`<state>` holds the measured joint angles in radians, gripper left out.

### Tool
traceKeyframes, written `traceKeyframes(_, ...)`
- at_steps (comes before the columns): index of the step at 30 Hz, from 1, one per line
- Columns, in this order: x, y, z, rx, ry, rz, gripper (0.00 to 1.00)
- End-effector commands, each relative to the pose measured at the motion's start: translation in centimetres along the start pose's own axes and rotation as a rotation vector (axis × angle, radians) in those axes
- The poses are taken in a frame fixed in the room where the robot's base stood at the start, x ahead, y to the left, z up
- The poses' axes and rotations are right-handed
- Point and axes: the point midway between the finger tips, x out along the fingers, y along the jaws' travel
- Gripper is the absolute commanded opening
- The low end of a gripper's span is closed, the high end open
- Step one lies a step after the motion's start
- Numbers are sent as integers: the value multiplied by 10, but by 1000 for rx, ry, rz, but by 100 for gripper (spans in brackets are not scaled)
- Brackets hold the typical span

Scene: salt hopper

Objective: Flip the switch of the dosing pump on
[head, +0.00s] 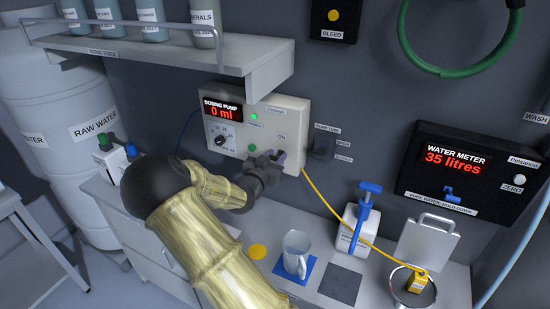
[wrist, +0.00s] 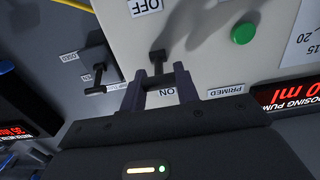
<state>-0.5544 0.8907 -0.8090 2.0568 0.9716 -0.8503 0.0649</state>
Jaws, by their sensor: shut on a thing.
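The dosing pump (head: 294,110) is a pale wall box with a red display reading 0 ml, a dial and two green round parts. Its switch lever (wrist: 157,60) is dark, with a crossbar between the fingers of my gripper (wrist: 160,88). In the wrist view the panel is upside down, with OFF at the top and ON beside the fingers. The crossbar lies toward the ON label, but I cannot tell whether the lever is fully over. In the head view my gripper (head: 276,157) is at the pump's lower front, shut on the lever, and hides most of it.
A tube clamp lever (head: 321,147) is just right of the pump. The shelf (head: 262,68) overhangs above. A cup (head: 296,252) stands on a blue mat on the bench below. The yellow cord (head: 325,200) hangs close to my gripper. The water meter (head: 465,170) is further right.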

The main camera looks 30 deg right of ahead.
Motion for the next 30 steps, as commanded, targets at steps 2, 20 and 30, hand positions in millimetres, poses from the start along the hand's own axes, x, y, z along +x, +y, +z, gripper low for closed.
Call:
traceKeyframes(2, 1, 1, -8, 5, -40, 2, 8)
traceKeyframes(20, 5, 0, -14, 2, -260, 1, 8)
traceKeyframes(30, 5, 0, -14, 2, -259, 0, 53)
